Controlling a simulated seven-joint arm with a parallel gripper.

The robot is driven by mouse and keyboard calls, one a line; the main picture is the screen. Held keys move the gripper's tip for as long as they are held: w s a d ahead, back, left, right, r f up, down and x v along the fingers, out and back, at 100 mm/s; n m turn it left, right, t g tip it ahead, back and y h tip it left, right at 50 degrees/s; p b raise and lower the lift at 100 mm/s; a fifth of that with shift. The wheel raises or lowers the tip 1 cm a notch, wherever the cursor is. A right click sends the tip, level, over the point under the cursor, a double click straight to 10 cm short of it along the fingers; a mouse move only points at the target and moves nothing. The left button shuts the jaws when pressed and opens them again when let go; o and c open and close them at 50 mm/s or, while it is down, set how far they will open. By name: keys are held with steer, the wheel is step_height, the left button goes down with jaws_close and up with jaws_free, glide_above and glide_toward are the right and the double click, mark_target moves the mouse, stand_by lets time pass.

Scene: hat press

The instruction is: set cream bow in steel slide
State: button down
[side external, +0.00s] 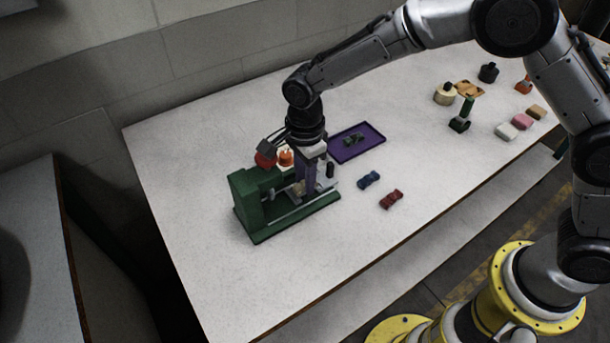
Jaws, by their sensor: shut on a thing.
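The green press (248,208) stands at the left part of the table, with the steel slide (298,209) along its front side. My gripper (303,192) points straight down over the press, right at the slide. It is shut on the cream bow (298,188), of which only a small pale part shows by the fingertips. My fingers and the press hide the rest. I cannot tell whether the bow touches the slide.
A blue bow (368,180) and a red bow (391,199) lie right of the press. A purple tray (372,149) with a dark green bow stands behind. Felt blocks (507,131), a small stand (460,124) and hats sit at the far right. The table's front is clear.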

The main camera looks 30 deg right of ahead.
steer(key=shift+f, duration=0.15)
steer(key=c, duration=0.5)
jaws_free()
